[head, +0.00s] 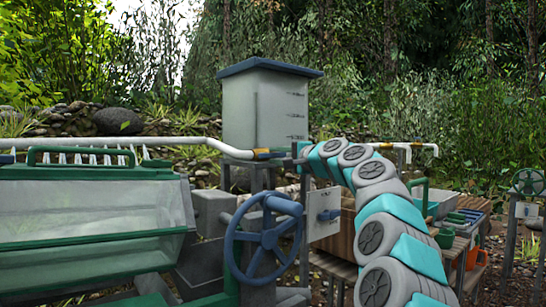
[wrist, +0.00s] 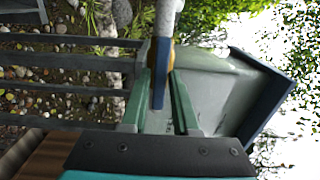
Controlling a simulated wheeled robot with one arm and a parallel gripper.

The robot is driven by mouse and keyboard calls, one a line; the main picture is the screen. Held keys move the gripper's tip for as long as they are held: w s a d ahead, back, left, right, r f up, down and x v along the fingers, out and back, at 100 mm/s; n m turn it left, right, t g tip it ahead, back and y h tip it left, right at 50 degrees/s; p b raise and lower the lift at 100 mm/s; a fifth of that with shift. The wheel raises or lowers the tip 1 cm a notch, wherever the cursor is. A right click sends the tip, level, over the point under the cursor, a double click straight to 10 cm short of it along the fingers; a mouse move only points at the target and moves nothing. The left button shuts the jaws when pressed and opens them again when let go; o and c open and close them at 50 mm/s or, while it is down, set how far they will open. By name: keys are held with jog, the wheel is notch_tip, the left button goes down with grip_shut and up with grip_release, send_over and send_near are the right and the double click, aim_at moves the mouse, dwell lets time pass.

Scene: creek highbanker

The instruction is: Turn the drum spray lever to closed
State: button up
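The drum spray lever is a blue handle (head: 272,154) at the right end of the white spray pipe, just past a yellow collar, in front of the grey tank. In the wrist view the blue lever (wrist: 158,92) points down the picture from the yellow collar, between the two green fingers of my gripper (wrist: 161,95). A narrow gap shows on each side of the lever, so my gripper looks open around it, not clamped. In the head view my gripper (head: 297,152) is small and at the lever's right end.
The white pipe (head: 190,141) runs left above the green-framed drum housing (head: 90,210). A blue handwheel (head: 262,238) stands in front, below the lever. The lidded grey tank (head: 266,110) is close behind. A wooden bench with trays (head: 465,218) stands to the right.

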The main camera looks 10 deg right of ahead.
jog(key=o, duration=0.5)
jog(key=shift+s, duration=0.1)
jog(key=shift+b+v, duration=1.1)
jog(key=shift+v, duration=3.3)
